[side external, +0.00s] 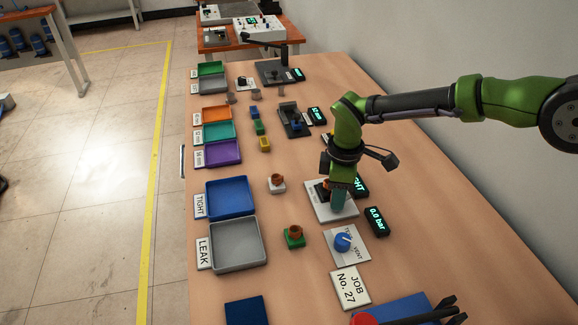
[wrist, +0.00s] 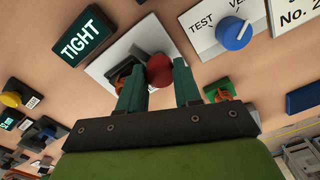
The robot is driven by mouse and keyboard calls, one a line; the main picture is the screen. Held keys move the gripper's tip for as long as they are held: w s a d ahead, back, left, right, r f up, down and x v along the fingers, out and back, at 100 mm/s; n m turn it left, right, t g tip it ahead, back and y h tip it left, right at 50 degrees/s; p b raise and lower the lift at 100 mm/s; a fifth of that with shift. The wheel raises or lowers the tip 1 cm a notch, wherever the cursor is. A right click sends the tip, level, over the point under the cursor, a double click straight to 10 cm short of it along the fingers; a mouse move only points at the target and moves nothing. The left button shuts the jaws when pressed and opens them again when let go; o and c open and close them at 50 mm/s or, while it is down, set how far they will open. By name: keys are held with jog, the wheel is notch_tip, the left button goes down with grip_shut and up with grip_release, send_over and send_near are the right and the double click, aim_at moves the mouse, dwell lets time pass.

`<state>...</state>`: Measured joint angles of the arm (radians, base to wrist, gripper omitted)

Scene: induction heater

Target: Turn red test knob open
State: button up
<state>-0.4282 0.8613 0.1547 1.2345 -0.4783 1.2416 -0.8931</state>
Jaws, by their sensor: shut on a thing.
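The red knob (wrist: 160,70) is round and stands on a pale plate (wrist: 107,68) beside a dark clamp-like part (wrist: 124,72). My gripper (wrist: 157,84) is shut on the red knob, one green finger on each side of it. In the side view my gripper (side external: 338,205) points down over the same plate (side external: 320,205) and hides the knob. A dark and orange part (side external: 322,191) shows on the plate just left of the fingers. How far the knob is turned cannot be told.
A lit display (wrist: 83,43) reads TIGHT; another (side external: 376,220) reads 0.0 bar. A blue knob (side external: 343,242) sits on a TEST/VENT plate nearby. Copper-coloured fittings stand on green (side external: 294,241) and white (side external: 277,187) blocks. Blue (side external: 230,198) and grey (side external: 238,245) trays lie left.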

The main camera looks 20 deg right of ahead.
jog(key=shift+r+m, duration=0.1)
jog(key=shift+m, duration=1.9)
jog(key=o, duration=1)
jog(key=shift+o, duration=0.2)
notch_tip(320, 180, up, 17)
